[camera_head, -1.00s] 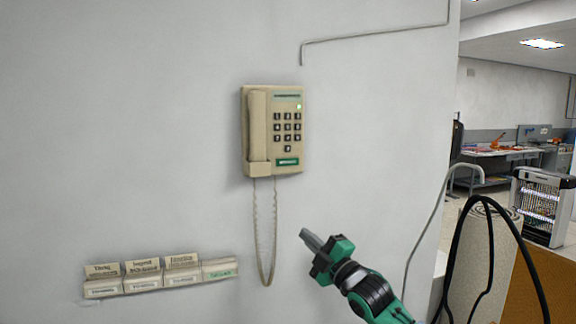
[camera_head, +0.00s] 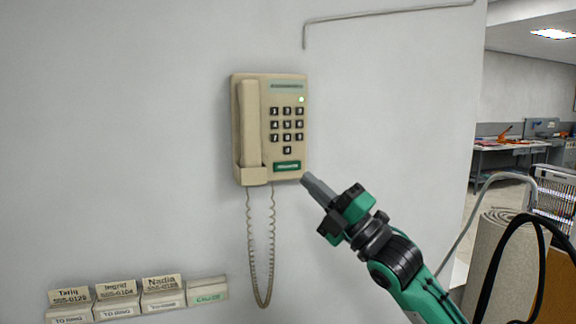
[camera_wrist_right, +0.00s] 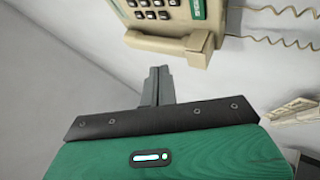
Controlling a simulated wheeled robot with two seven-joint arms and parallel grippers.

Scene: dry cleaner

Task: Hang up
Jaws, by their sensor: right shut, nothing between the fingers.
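A beige wall phone (camera_head: 287,160) hangs on the white wall. Its handset (camera_head: 250,130) sits upright in the cradle at the phone's left side. A coiled cord (camera_head: 262,295) loops down below it. A small light shows near the phone's upper right. My right gripper (camera_head: 309,180) is shut and empty, with its tips close to the phone's lower right corner. My left gripper is out of view.
A rack of holders with name cards (camera_head: 140,298), reading Tariq, Ingrid and Nadia, is on the wall at lower left. A green-lettered holder (camera_head: 208,291) is at its right end. A rolled beige item (camera_head: 500,265) and black cables (camera_head: 492,290) stand at right. A workbench is behind.

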